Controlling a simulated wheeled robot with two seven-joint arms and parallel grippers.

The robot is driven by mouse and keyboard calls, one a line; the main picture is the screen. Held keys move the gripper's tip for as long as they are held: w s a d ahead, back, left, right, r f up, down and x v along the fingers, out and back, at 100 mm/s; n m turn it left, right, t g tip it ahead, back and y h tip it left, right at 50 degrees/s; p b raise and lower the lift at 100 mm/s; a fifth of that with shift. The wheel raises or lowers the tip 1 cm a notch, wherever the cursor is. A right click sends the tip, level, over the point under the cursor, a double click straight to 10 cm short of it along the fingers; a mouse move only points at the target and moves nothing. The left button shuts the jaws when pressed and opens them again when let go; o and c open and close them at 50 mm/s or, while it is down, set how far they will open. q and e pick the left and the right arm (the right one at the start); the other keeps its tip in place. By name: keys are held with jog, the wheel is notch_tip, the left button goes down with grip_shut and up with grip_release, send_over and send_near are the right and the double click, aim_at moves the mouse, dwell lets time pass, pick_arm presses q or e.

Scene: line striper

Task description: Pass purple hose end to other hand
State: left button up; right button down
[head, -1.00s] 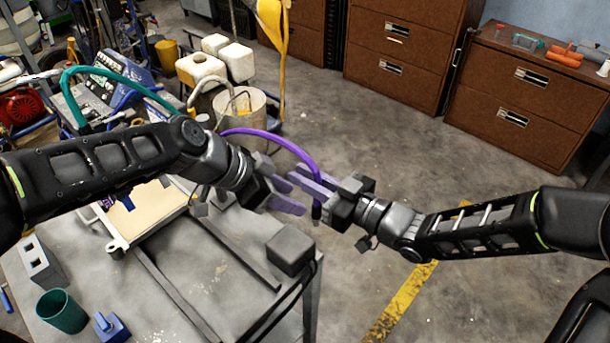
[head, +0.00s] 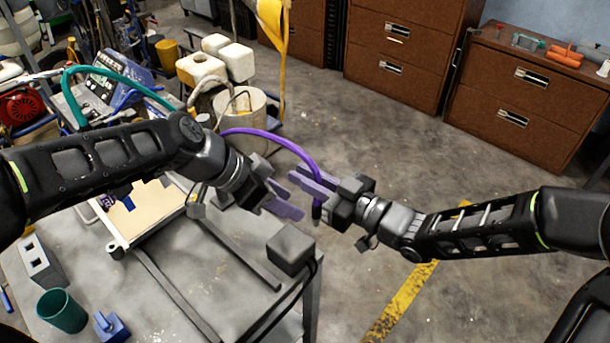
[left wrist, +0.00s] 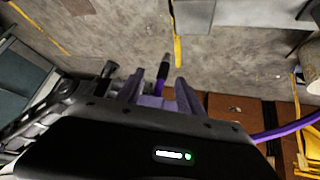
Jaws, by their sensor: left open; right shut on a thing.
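The purple hose (head: 270,137) arcs from the left into my right gripper (head: 303,178), which is shut on it near its end. The hose's black tip (head: 317,211) hangs below the right gripper's fingers. My left gripper (head: 290,202) is open, just left of and below the right gripper's fingers, and not closed on the hose. In the left wrist view, the black tip (left wrist: 163,71) shows ahead, between the two purple fingers of the left gripper (left wrist: 160,92). More of the purple hose (left wrist: 290,130) shows at the right there.
A grey table (head: 190,262) lies below, with a dark block (head: 290,248) at its corner, a green cup (head: 61,311) and a blue part (head: 110,326). Brown cabinets (head: 530,95) stand behind. The concrete floor between is open.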

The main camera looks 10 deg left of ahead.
pick_arm(q)
jog(key=s+d+f+n+g, duration=0.2)
jog(key=s+d+f, duration=0.2)
jog(key=f, duration=0.5)
jog(key=s+d+f+n+g, duration=0.2)
jog(key=s+d+f, duration=0.15)
jog(key=f, duration=0.65)
jog(key=s+d+f+n+g, duration=0.2)
jog(key=s+d+f, duration=0.15)
jog(key=f, duration=0.55)
jog(key=s+a+f+n+t+y, duration=0.2)
jog(key=s+a+f+n, duration=0.4)
jog(key=a+f, duration=0.3)
notch_tip(320, 180, down, 2)
jog(key=shift+s+f+n+t+y, duration=0.1)
jog(key=shift+s+n+t+y, duration=0.2)
jog(key=shift+t+y, duration=0.15)
jog(key=shift+w, duration=0.1)
